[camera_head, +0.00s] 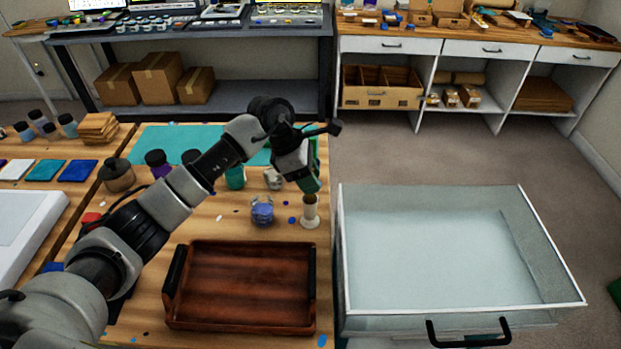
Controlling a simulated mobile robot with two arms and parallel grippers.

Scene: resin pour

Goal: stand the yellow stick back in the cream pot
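A small cream pot (310,214) stands upright on the wooden table near its right edge, behind the brown tray. Its top looks tan, but I cannot make out what shows there. My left gripper (311,186) points down just above the pot, with its tip almost over the pot's mouth. I cannot tell whether it touches anything there. Its fingers are too small and dark to show whether they are open or shut. I cannot make out the yellow stick for certain; the gripper may hide it. My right gripper is not in view.
The brown wooden tray (240,324) lies in front. A clear, white-rimmed open drawer (455,322) is right of the table. Jars, including a grey one (117,175), stand behind and left of my arm.

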